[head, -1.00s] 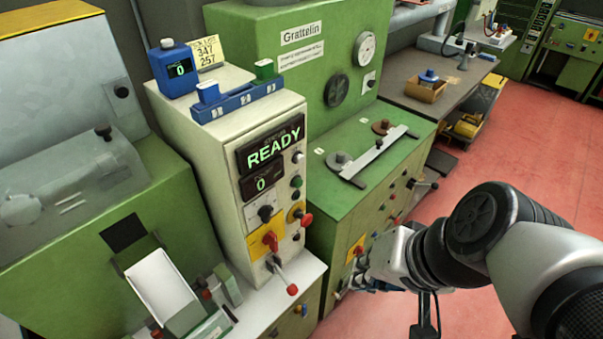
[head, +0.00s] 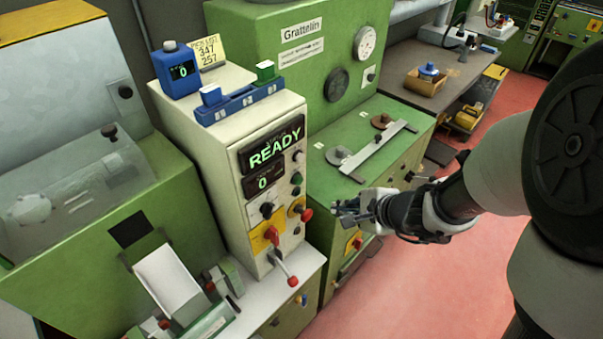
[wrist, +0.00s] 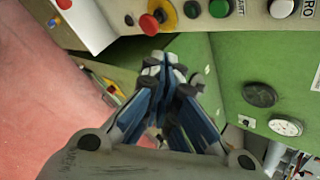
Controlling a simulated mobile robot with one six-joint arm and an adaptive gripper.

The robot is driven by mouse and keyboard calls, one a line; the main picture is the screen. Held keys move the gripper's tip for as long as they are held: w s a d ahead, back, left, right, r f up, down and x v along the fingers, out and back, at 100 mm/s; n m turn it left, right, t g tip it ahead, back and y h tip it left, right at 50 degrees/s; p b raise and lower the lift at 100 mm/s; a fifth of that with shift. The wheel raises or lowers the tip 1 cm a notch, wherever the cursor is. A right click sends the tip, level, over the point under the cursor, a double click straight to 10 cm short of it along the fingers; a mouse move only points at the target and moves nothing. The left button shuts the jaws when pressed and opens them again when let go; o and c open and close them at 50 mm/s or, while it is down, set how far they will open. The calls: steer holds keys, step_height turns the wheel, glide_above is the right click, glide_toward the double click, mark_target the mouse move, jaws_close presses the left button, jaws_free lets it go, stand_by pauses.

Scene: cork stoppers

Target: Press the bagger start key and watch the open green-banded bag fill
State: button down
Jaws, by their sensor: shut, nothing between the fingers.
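The cream bagger cabinet (head: 225,190) has a lit display (head: 275,149) reading READY and a smaller counter (head: 262,183) reading 0. A green button (wrist: 219,8) with a partly cut-off label ending in "ART" shows in the wrist view, and in the head view on the cabinet front (head: 296,179). My gripper (head: 340,208) is shut and empty, just right of the cabinet front. In the wrist view its fingertips (wrist: 164,62) are together, below the red mushroom button (wrist: 150,23) and apart from it. A small green-topped item (head: 265,71) stands in the blue rack; I cannot tell whether it is a bag.
A white button (wrist: 282,8) is near the green one. A red-handled lever (head: 292,281) sticks out low on the cabinet. The green Grattelin machine (head: 300,70) with a metal bar (head: 378,150) stands behind my gripper. Red floor (head: 375,290) is open at right.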

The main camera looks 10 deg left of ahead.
mark_target(299, 181)
steer(key=w+a, duration=0.5)
steer(key=a, duration=0.2)
steer(key=shift+w+p, duration=0.2)
steer(key=shift+p, duration=0.1)
stand_by(1.4)
steer(key=shift+w+a, duration=0.25)
steer(key=shift+a, duration=0.1)
steer(key=shift+w+a+b, duration=0.25)
steer(key=shift+a+b, duration=0.1)
steer(key=shift+b, duration=0.05)
stand_by(0.8)
steer(key=shift+d, duration=0.1)
steer(key=shift+s+d+b, duration=0.35)
steer(key=shift+s+d, duration=0.15)
steer(key=shift+d, duration=0.1)
